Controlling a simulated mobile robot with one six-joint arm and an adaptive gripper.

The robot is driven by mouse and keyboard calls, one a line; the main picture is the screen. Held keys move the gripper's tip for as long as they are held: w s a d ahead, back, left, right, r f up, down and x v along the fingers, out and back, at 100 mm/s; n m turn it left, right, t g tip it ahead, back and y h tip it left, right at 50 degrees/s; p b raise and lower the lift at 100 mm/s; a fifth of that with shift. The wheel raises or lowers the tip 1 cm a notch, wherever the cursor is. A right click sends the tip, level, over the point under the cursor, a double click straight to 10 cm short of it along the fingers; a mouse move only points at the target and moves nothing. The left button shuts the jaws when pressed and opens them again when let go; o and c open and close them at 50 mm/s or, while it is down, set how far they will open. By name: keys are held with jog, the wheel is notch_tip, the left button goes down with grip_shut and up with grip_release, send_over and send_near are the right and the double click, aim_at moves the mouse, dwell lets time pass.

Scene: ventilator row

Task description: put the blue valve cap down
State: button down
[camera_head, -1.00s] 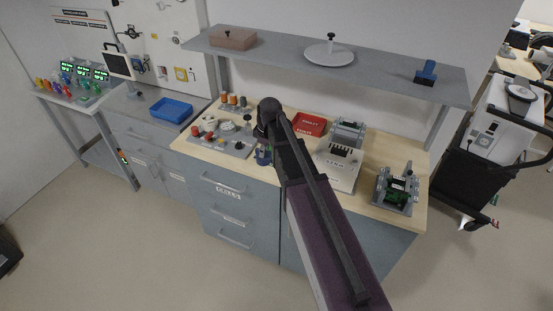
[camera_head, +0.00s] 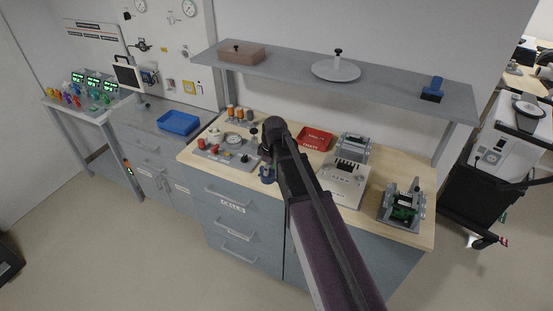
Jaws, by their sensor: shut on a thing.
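My gripper (camera_head: 267,163) is at the end of my dark arm, over the front part of the wooden bench top (camera_head: 300,178). A small dark-blue piece, which looks like the blue valve cap (camera_head: 267,175), shows just below the gripper, and the gripper is shut on it. The arm and wrist hide most of the fingers. I cannot tell whether the cap's underside touches the bench or hangs above it.
A grey panel with knobs and a gauge (camera_head: 226,148) lies left of my gripper. To the right are a red tray (camera_head: 316,139), a white device (camera_head: 344,182) and a grey fixture with a green board (camera_head: 402,207). A shelf (camera_head: 290,68) runs above. A blue tray (camera_head: 179,123) is at left.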

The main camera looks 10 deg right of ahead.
jog(key=w+d+f+b, duration=0.1)
jog(key=w+d, duration=0.3)
jog(key=w, duration=0.7)
jog(key=shift+w+d, duration=0.25)
jog(key=shift+d, duration=0.1)
jog(key=shift+f, duration=0.1)
jog(key=shift+w+d+f+b, duration=0.1)
jog(key=shift+w+f+b, duration=0.1)
jog(key=shift+f+b, duration=0.4)
jog(key=shift+w+d+f+b, duration=0.1)
jog(key=shift+w+f+b, duration=0.1)
jog(key=shift+f+b, duration=0.45)
jog(key=shift+w+f+b, duration=0.2)
jog(key=shift+f+b, duration=0.4)
jog(key=shift+f+b, duration=0.45)
jog(key=shift+b, duration=0.05)
jog(key=c, duration=0.6)
grip_release()
jog(key=shift+r, duration=0.15)
